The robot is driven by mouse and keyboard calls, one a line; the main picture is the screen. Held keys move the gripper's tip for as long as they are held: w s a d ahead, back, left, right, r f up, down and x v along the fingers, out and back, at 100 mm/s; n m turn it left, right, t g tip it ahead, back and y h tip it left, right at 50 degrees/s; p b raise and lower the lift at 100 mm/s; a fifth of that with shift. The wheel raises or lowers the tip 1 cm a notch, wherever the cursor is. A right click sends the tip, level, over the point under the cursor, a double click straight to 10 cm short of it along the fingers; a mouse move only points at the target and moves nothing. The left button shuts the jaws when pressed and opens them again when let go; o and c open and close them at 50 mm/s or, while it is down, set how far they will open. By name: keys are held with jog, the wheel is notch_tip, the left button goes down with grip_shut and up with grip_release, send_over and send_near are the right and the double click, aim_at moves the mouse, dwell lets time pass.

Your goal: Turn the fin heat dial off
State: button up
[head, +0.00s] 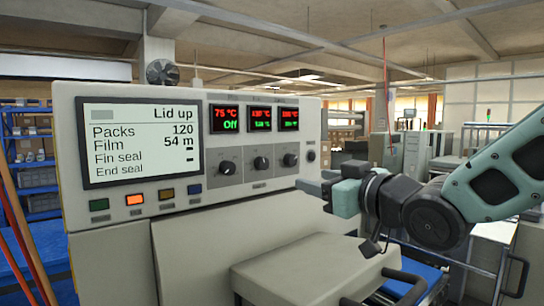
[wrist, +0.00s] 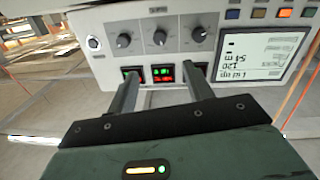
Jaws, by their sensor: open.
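The control panel (head: 200,200) carries three black dials in a row: a left dial (head: 228,168), a middle dial (head: 260,164) and a right dial (head: 290,160). Their labels are too small to read, so I cannot tell which is fin heat. Above them, the left display (head: 220,118) reads 75 °C and green "Off"; the other two also show red and green text. The wrist view shows the panel upside down, with the left dial (wrist: 198,34) at its right. My gripper (head: 316,187) is open and empty, right of the dials and apart from them.
A large screen (head: 140,142) reads "Lid up", with coloured buttons below it. A round button (head: 311,155) sits right of the dials. A grey machine cover (head: 310,265) juts out below the panel. Blue shelves stand at the far left.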

aim_at(264, 165)
jog(key=p+x, duration=0.2)
jog(key=x, duration=0.3)
jog(key=p+x, duration=0.2)
jog(key=x, duration=0.3)
jog(key=p+x, duration=0.2)
jog(key=x, duration=0.4)
jog(key=shift+w+d+r, duration=0.1)
jog(key=shift+r, duration=0.3)
jog(key=shift+w+a+f+p, duration=0.1)
jog(key=shift+w+a+p, duration=0.3)
jog(key=shift+w, duration=0.2)
jog(key=shift+c, duration=0.3)
jog(key=c, duration=0.9)
